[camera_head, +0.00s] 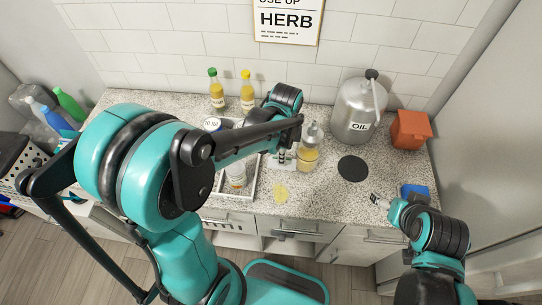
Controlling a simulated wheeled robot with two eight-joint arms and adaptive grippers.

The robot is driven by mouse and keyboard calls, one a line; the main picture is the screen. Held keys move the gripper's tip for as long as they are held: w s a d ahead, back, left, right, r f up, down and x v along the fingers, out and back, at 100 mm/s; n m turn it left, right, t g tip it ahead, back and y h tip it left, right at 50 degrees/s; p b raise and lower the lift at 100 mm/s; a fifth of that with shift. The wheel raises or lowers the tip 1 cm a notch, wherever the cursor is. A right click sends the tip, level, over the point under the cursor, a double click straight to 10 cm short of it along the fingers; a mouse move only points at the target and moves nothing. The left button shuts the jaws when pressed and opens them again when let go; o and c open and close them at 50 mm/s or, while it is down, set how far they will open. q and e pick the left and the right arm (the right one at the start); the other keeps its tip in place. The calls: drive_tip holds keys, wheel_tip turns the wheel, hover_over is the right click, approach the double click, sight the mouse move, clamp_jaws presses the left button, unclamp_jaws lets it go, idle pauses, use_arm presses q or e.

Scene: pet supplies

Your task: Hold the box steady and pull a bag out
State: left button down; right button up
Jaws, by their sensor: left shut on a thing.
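No box with bags in it can be made out. An orange box-like container (410,129) stands at the counter's right, beside the oil canister. A small blue block (415,192) lies near the right front edge. My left gripper (281,158) is low over the middle of the counter, just left of a glass jar (308,152) with yellow contents. It is shut on a small pale item, mostly hidden by my arm. My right gripper (378,199) is near the counter's right front, left of the blue block; its jaws are too small to read.
A steel oil canister (357,110) stands at the back right, with a dark round mat (352,168) in front. Two yellow bottles (247,92) stand at the back. A tray (252,188) with jars is partly behind my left arm.

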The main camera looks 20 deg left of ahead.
sight(274, 158)
use_arm(q)
drive_tip(key=w+a+f, duration=0.3)
drive_tip(key=shift+a+b, duration=0.3)
drive_tip(key=shift+b, duration=0.05)
drive_tip(key=shift+f+b, duration=0.65)
drive_tip(key=shift+f, duration=1.25)
drive_tip(key=shift+s, duration=0.1)
drive_tip(key=shift+f, duration=0.15)
drive_tip(key=c, duration=1.7)
unclamp_jaws()
